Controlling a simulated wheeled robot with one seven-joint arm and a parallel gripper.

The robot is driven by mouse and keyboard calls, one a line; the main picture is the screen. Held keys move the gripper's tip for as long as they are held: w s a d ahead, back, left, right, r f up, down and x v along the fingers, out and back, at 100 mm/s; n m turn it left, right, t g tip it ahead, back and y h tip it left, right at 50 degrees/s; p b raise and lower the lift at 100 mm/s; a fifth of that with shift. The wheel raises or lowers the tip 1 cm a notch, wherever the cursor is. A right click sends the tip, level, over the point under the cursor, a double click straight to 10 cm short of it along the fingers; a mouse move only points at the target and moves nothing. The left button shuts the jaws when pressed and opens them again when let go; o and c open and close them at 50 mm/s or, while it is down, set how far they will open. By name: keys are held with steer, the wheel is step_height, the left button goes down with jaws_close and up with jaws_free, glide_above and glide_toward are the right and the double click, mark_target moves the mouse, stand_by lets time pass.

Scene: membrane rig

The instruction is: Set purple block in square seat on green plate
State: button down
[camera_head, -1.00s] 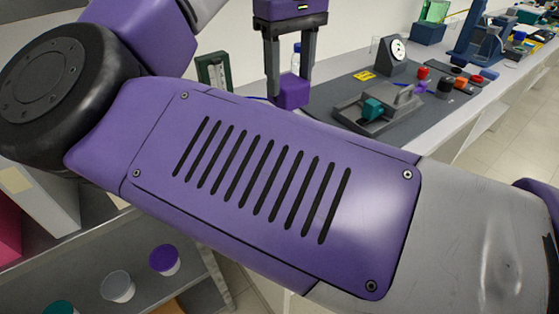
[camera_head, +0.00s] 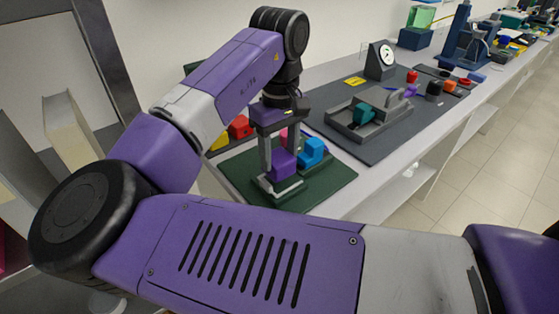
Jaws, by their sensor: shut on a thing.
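The purple block (camera_head: 282,164) is between the fingers of my gripper (camera_head: 279,168), which is shut on it. The gripper points down over the front middle of the green plate (camera_head: 327,184). A light grey square seat (camera_head: 287,190) lies on the plate below the block. The block is over or at the seat; I cannot tell whether it is fully down in it. A blue block (camera_head: 312,150) stands on the plate just right of the gripper. A red block (camera_head: 239,126) and a yellow block (camera_head: 219,141) are behind to the left, and a pink piece is partly hidden behind the gripper.
A grey tray fixture with a teal part (camera_head: 363,113) stands on the dark mat (camera_head: 405,138) to the right. A dial gauge (camera_head: 381,58) stands behind it. Several small coloured parts are at the mat's far right. My arm covers the lower foreground.

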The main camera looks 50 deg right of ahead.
mark_target(280, 158)
steer(key=shift+f, duration=1.3)
steer(key=c, duration=0.5)
jaws_free()
steer(key=shift+r, duration=0.1)
step_height(280, 158, up, 12)
